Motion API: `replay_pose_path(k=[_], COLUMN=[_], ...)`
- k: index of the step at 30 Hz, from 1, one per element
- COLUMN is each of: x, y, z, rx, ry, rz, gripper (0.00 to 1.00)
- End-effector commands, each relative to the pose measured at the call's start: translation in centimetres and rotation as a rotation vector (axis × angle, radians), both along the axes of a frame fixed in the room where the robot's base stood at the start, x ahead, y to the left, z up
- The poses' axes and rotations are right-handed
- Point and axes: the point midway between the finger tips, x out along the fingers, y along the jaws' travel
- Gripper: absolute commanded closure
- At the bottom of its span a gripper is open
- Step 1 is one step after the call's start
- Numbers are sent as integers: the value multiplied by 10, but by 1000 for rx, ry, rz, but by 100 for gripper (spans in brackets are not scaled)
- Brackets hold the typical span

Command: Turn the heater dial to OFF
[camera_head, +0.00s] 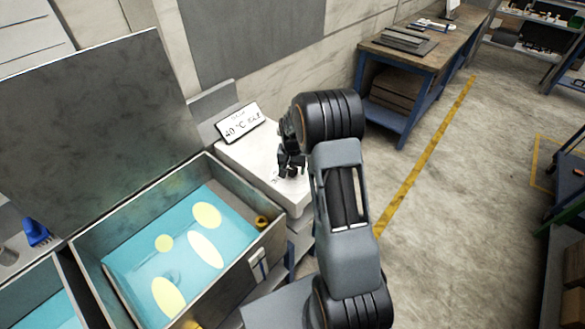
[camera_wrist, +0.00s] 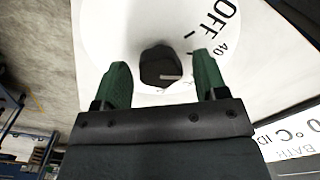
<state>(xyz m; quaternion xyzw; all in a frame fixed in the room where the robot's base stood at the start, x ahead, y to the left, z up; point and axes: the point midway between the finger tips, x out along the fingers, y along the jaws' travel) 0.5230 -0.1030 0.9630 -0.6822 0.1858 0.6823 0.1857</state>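The heater dial (camera_wrist: 160,67) is a dark round knob with a pale mark on its lower right side, on a white heater housing (camera_head: 250,157). The wrist view shows the printed words OFF (camera_wrist: 221,18) and 40 (camera_wrist: 224,49) up and right of the knob. My gripper (camera_wrist: 162,60) is open, with one green finger on each side of the dial. A gap shows between each finger and the knob, and I see no contact. In the head view my gripper (camera_head: 290,162) is over the housing and partly hides the dial.
A display (camera_head: 238,123) reading about 40 °C stands behind the housing. An open water bath (camera_head: 140,230) with blue water and yellow discs lies to the left. A workbench (camera_head: 425,50) stands at the back right.

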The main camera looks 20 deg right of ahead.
Motion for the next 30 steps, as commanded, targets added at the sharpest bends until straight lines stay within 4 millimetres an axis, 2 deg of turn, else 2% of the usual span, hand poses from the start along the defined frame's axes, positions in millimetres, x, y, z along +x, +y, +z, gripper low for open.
replay_pose_path(k=[2, 14, 23, 30], x=[0, 0, 0, 1], y=[0, 0, 0, 0], z=[0, 0, -1, -2], rx=[0, 0, 0, -1], ry=[0, 0, -2, -3], rz=[0, 0, 52, 216], gripper=[42, 80, 81, 81])
